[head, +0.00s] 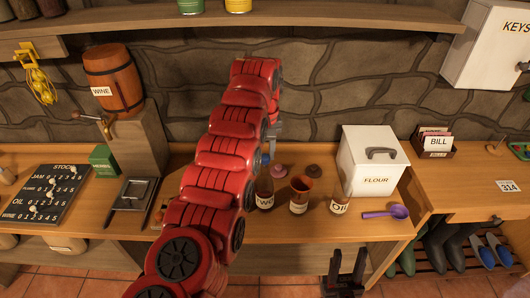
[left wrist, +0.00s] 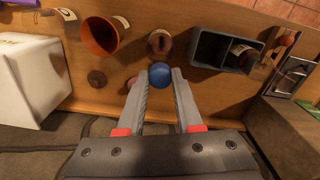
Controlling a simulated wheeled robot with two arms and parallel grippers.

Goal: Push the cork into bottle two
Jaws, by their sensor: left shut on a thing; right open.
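My left gripper (head: 270,146) is shut on a blue round-ended cork (left wrist: 160,74), seen between its fingertips in the left wrist view. In the head view, blue shows just above bottle two (head: 265,186), a brown bottle labelled TWO, partly covered by my red arm. Bottle two also shows in the left wrist view (left wrist: 160,42), just beyond the cork. I cannot tell whether the cork touches its mouth. My right gripper (head: 345,274) is open and empty at the bottom of the head view, in front of the counter.
A dark disc (head: 314,171) and a pink one (head: 279,171) lie behind. The flour box (head: 372,165) and purple scoop (head: 388,212) are further right. A grey crate (left wrist: 208,50) holds a bottle.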

